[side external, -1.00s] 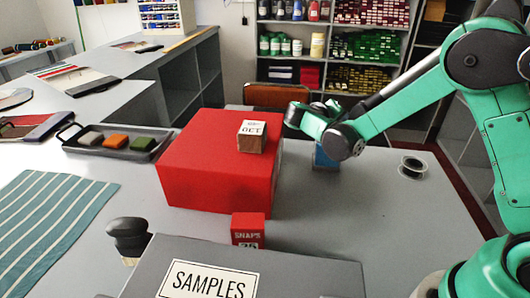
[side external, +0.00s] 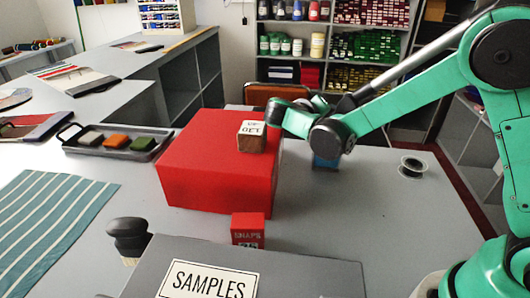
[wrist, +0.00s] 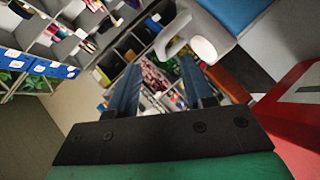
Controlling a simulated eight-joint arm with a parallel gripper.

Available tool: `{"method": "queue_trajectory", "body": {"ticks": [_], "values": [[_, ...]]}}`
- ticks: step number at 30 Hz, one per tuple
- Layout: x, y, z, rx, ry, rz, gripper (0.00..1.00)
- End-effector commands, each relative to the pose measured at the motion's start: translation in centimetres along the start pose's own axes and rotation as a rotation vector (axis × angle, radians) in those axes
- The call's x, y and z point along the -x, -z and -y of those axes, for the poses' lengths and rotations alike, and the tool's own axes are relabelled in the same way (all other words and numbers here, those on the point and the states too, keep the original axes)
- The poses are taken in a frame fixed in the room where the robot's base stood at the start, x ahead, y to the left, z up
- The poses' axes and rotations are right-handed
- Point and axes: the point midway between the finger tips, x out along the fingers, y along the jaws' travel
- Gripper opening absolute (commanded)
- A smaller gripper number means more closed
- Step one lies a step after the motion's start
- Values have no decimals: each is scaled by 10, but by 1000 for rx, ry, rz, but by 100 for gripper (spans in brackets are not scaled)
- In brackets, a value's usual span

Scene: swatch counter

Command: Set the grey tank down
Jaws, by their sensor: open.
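My gripper (wrist: 160,68) is open in the wrist view, with nothing held between its two dark fingers. In the side view my wrist is close to the right of the wooden block, by the back right of the red box (side external: 215,170); my fingers are hidden there. A grey piece with a pale round face (wrist: 203,48) shows beyond the right finger in the wrist view, apart from the fingers. It may be the grey tank, but I cannot be sure. I cannot make out a grey tank in the side view.
A wooden lettered block (side external: 251,137) stands on the red box. A blue box (side external: 325,160) is partly behind my arm. The right front counter is clear.

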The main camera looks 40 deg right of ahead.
Motion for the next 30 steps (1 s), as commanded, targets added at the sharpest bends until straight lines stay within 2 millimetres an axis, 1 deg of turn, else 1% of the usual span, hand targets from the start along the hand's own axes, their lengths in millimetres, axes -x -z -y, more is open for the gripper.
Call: {"method": "queue_trajectory", "body": {"ticks": [1,3,7,11,15,17,19,23,27,30], "values": [[14,0,0,3,3,-5,46],[29,0,0,2,2,-4,46],[51,0,0,1,2,-3,46],[64,0,0,1,2,0,46],[64,-4,-6,30,65,12,46],[61,-8,-10,60,137,20,46],[58,-16,-15,99,253,27,46],[58,-40,-22,145,513,17,46],[69,-68,-22,127,782,-36,46],[79,-84,-21,79,937,-89,46]]}}
